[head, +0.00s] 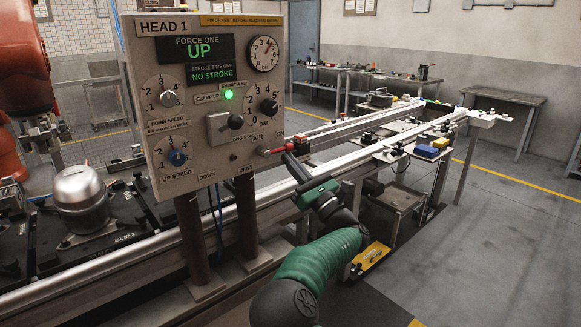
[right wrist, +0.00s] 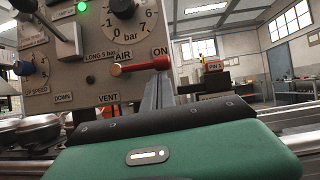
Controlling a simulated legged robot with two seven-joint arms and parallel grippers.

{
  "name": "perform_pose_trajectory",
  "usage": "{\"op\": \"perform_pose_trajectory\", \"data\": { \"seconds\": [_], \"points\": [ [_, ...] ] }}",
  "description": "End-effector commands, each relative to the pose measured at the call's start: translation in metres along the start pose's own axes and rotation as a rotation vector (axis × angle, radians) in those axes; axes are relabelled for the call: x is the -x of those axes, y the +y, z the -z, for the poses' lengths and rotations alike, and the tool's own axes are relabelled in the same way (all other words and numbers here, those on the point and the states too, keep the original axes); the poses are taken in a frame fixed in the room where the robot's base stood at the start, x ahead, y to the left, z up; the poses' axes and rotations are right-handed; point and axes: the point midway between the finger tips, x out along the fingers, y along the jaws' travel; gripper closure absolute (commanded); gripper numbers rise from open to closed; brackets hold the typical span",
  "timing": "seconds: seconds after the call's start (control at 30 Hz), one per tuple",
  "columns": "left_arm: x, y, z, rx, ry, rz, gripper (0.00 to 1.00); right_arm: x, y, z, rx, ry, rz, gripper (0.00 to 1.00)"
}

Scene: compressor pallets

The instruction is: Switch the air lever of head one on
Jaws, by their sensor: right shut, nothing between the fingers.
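The grey HEAD 1 panel (head: 215,20) stands at the left centre of the head view. Its red air lever (head: 278,149) is at the panel's lower right, and also shows in the right wrist view (right wrist: 145,66). The lever lies nearly level, its free end pointing right, under the ON label (right wrist: 160,51). The VENT label (right wrist: 108,97) is below its pivot. My right gripper (head: 290,158) is shut and empty, its tips close to the lever's free end; I cannot tell whether they touch. My left gripper is out of view.
Knobs and a lit green lamp (head: 228,94) sit on the panel near the lever. A long metal rail (head: 262,196) runs behind my right gripper. A silver domed compressor (head: 81,200) stands at the left. Open floor (head: 500,230) lies at the right.

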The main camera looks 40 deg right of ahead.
Motion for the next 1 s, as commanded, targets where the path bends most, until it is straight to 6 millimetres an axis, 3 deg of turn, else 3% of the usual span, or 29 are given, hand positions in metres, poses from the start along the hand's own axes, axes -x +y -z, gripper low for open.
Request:
{"op": "perform_pose_trajectory", "data": {
  "seconds": [0.33,0.47,0.6,0.63,0.8,1.0],
  "points": [
    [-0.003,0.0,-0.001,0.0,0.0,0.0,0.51,0.001,0.0,0.002,0.0,-0.002,0.001,1.0],
    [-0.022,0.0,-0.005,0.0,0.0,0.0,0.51,0.006,0.0,0.022,0.0,-0.001,0.0,1.0],
    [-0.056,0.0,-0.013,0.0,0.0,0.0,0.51,0.013,-0.001,0.06,-0.001,0.002,-0.002,1.0],
    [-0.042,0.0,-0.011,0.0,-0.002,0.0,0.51,0.016,-0.003,0.046,-0.001,0.002,0.003,1.0],
    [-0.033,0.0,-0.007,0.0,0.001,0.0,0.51,0.058,-0.001,0.043,-0.003,0.003,0.004,1.0],
    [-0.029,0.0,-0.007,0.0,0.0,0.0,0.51,0.095,0.0,0.044,-0.002,0.003,0.002,1.0]
  ]
}}
